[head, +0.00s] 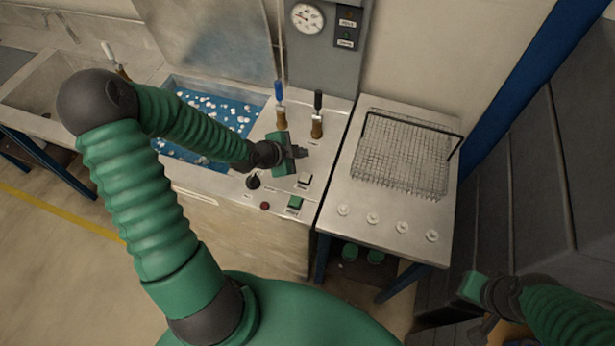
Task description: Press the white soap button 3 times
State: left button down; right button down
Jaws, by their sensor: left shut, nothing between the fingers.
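The white button (305,179) sits on the bench's control panel, above the green button in the picture. My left gripper (301,152) is over the panel, shut and empty. Its fingertips point right and appear just beyond the white button, apart from it in the picture; their height above the panel is hard to judge. The white button is in plain view. My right gripper (472,288) is at the lower right, away from the panel, and its fingers cannot be made out.
The panel also has a green button (295,202), a red button (265,206), a black knob (253,182), a blue-handled lever (280,105) and a black-handled lever (317,115). A water basin (222,104) lies left. A wire basket (400,155) stands on the side table (390,245).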

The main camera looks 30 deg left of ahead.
aim_at(303, 178)
pick_arm(q)
jog(key=f+b, duration=0.2)
jog(key=d+f+b, duration=0.1)
jog(key=b, duration=0.1)
jog(key=shift+s+f, duration=0.2)
jog(key=shift+f, duration=0.15)
jog(key=f+b, duration=0.4)
jog(key=f, duration=0.1)
jog(key=shift+w+a, duration=0.1)
jog(key=shift+a, duration=0.3)
jog(key=shift+d, duration=0.1)
jog(key=shift+d+r, duration=0.1)
jog(key=shift+d, duration=0.05)
dwell(0.9)
jog(key=shift+f+b, duration=0.3)
jog(key=shift+f, duration=0.05)
